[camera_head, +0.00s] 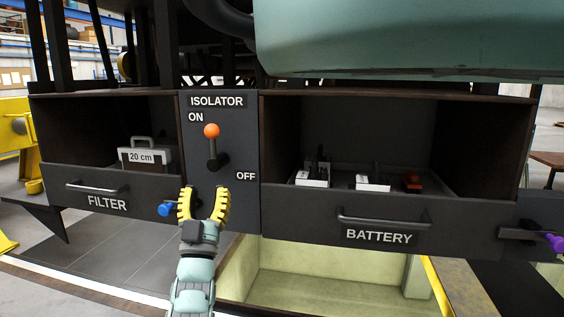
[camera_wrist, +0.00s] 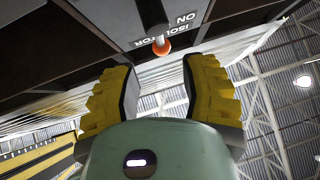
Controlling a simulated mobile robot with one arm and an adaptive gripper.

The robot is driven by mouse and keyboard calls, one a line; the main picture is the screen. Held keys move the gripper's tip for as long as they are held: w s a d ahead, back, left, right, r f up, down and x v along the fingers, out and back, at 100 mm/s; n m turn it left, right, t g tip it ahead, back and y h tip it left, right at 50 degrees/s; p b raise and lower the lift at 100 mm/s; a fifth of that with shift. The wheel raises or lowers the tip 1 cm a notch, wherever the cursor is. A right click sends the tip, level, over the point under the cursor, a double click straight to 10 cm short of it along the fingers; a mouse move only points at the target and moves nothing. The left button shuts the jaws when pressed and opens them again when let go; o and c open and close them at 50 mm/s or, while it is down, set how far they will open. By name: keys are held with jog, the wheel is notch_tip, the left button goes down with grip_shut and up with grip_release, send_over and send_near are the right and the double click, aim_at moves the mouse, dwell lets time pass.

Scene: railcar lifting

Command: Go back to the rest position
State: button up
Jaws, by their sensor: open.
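My gripper (camera_head: 203,205) has yellow ribbed fingers, spread apart and empty. In the head view it is just below the isolator panel's lever, in front of the dark panel (camera_head: 245,215). The isolator lever (camera_head: 212,148) has an orange ball on top and points up toward ON. In the wrist view the fingers (camera_wrist: 160,95) stand either side of the picture's middle, with the orange ball (camera_wrist: 162,47) beyond and between them. The ball is apart from the fingers.
The BATTERY drawer (camera_head: 380,237) is at right, with white blocks and a red part (camera_head: 413,182) inside. A blue knob (camera_head: 165,210) is beside my gripper. A purple knob (camera_head: 555,243) is far right.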

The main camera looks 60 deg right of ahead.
jog(key=shift+s+a+f, duration=0.3)
jog(key=shift+a+f, duration=0.1)
jog(key=shift+f, duration=0.05)
dwell(0.3)
